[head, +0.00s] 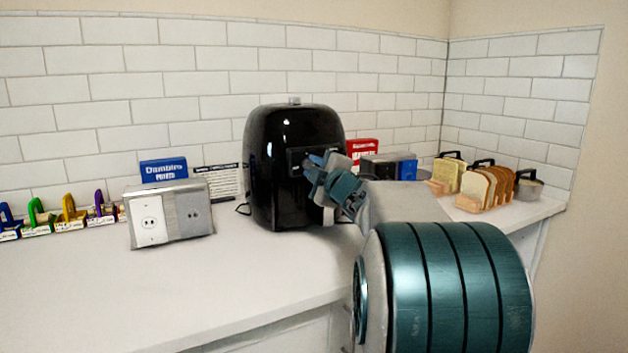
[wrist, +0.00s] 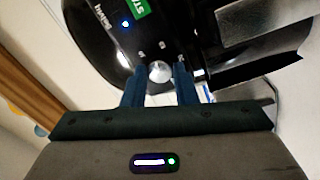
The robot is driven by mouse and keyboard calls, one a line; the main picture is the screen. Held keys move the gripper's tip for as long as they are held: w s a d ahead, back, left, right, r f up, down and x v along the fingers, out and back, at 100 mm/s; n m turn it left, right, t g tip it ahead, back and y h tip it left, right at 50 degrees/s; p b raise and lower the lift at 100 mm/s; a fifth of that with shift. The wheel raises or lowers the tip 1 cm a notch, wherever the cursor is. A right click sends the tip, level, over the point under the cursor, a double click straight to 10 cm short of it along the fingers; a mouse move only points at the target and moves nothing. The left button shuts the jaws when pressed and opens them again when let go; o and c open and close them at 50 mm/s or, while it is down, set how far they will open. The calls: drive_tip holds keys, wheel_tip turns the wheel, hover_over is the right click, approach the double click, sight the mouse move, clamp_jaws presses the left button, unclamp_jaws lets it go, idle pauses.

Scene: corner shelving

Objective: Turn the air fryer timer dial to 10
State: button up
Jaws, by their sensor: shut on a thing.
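The black air fryer (head: 290,150) stands upright on the white counter against the tiled wall. In the wrist view its dark front panel (wrist: 105,40) fills the top, with a blue light, a green label and small white marks. The grey timer dial (wrist: 159,71) sits between the fingertips of my gripper (wrist: 160,80), which is shut on it. In the head view my gripper (head: 318,172) reaches the upper front of the fryer and hides the dial. I cannot read the dial's setting.
Several coloured clips line the far left. The front left counter is clear.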

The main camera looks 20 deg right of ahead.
drive_tip(key=n+b, duration=0.2)
drive_tip(key=n, duration=0.2)
drive_tip(key=shift+f+n+y+b, duration=0.15)
drive_tip(key=shift+n+y+b, duration=0.15)
drive_tip(key=shift+n, duration=0.1)
drive_tip(key=shift+n+b, duration=0.7)
drive_tip(key=shift+n, duration=0.9)
drive_tip(key=o, duration=1)
drive_tip(key=shift+d, duration=0.1)
drive_tip(key=s, duration=1.3)
drive_tip(key=shift+s+d+f+p, duration=0.25)
drive_tip(key=shift+s+d+p, duration=0.1)
drive_tip(key=shift+d+p, duration=0.1)
